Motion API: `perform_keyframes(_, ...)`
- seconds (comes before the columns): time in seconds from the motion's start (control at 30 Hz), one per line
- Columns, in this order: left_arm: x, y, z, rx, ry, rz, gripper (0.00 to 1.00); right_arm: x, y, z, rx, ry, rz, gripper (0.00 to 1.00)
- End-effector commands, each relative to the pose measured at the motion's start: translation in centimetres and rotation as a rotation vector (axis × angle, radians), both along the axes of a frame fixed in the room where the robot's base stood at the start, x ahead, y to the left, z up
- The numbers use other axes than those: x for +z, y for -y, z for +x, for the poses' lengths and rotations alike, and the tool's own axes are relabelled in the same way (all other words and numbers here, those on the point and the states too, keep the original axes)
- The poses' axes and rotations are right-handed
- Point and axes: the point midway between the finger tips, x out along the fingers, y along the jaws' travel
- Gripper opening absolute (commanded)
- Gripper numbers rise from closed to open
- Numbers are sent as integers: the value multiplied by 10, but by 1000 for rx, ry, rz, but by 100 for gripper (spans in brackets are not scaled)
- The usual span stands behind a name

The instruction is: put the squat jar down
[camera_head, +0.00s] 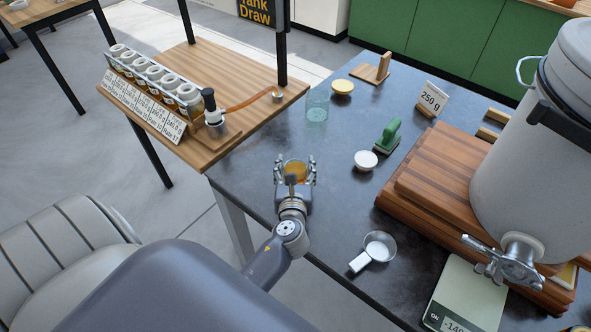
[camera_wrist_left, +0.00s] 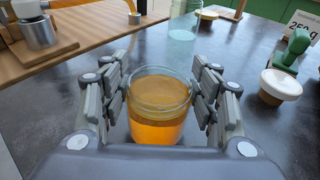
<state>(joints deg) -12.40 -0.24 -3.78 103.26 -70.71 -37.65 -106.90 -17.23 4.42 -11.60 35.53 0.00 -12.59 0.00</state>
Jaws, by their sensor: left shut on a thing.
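The squat jar (camera_wrist_left: 158,112) is clear glass, lidless, with amber honey inside. It is between the fingers of my left gripper (camera_head: 295,170), which is shut on it. In the head view the jar (camera_head: 295,172) is partly hidden by the gripper and stands over the near left part of the dark table (camera_head: 330,210). It looks upright. I cannot tell whether its base touches the table. My right gripper is in neither view.
A strainer (camera_head: 379,247) lies nearer. A large grey tank (camera_head: 535,150) and a scale (camera_head: 465,295) are at right.

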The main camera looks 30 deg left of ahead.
Motion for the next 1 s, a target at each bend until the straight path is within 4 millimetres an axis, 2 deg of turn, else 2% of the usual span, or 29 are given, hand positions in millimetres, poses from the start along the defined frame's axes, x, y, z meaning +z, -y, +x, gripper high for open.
perform_keyframes(0.27,-1,0,0,-1,3,1,20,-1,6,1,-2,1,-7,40)
perform_keyframes(0.3,-1,0,0,0,0,0,66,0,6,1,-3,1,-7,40)
perform_keyframes(0.37,-1,0,0,0,0,0,76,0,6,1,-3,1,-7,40)
perform_keyframes(0.77,3,0,0,0,1,0,76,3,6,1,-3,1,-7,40)
perform_keyframes(0.87,2,6,-9,-1,-1,-1,76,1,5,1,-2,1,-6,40)
perform_keyframes(1.0,7,19,-31,-1,-2,-3,76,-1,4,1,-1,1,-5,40)
